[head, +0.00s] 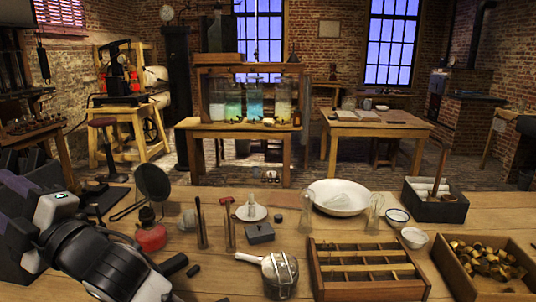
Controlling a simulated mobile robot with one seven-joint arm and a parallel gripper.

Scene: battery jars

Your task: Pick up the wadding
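I cannot tell for sure which thing is the wadding. White matter lies in a wide white dish (340,197) at the middle of the bench, and its material is not clear. Pale rolls stand in a dark box (437,209) at the right. My arm (105,262) fills the lower left corner, left of the dish and well apart from it. No gripper fingers can be made out clearly. Two small dark pieces beside the arm may be fingertips or loose parts.
A red burner (150,232), upright rods (201,225), a grey block (260,233) and glass jars (375,211) crowd the wooden bench (225,270). A compartmented tray (368,270), a lidded pot (280,272) and a box of brown pieces (485,268) stand in front.

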